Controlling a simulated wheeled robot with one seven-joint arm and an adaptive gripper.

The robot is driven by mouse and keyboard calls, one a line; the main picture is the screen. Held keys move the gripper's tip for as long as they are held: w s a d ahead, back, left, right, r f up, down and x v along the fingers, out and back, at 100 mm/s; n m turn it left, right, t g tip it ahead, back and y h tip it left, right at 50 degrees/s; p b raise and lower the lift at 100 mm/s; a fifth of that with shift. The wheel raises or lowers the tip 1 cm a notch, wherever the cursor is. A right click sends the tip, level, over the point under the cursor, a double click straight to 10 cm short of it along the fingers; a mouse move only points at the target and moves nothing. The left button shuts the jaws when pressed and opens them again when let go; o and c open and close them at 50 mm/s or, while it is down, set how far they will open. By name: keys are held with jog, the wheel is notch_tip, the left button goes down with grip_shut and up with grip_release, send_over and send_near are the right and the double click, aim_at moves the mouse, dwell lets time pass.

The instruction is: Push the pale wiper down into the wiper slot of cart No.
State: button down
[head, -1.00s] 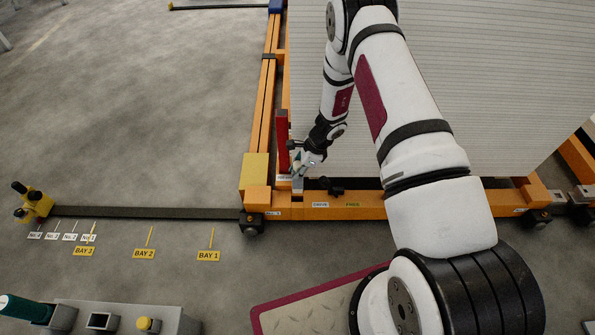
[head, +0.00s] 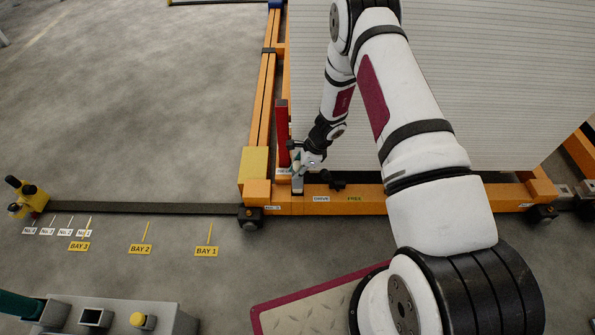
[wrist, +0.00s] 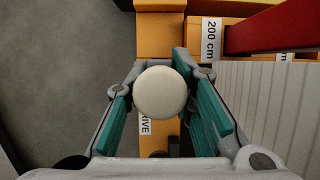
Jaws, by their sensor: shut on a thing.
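The pale wiper (wrist: 160,92) shows in the wrist view as a round, cream-coloured end between the teal finger pads. My gripper (wrist: 160,100) is shut on it; it also shows in the head view (head: 299,165), low beside the red upright. Below it in the head view, a small grey block (head: 297,186) stands on the orange cart beam (head: 370,202). The wiper's lower part and the slot are hidden, so I cannot tell whether the wiper is in the slot. The cart's number label is too small to read.
A red upright (head: 282,130) stands close left of my gripper. A large pale ribbed panel (head: 480,90) lies behind it. A dark knob (head: 337,184) sits on the beam to the right. The floor track (head: 140,208) with bay signs runs left. Open floor lies upper left.

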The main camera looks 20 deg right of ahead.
aim_at(298, 182)
jog(key=shift+f+b, duration=1.05)
jog(key=shift+f, duration=2.45)
jog(key=c, duration=1.2)
grip_release()
jog(key=shift+c, duration=0.2)
jog(key=shift+r, duration=0.1)
jog(key=v, duration=1.1)
jog(key=shift+d+r, duration=0.2)
jog(key=shift+r, duration=0.15)
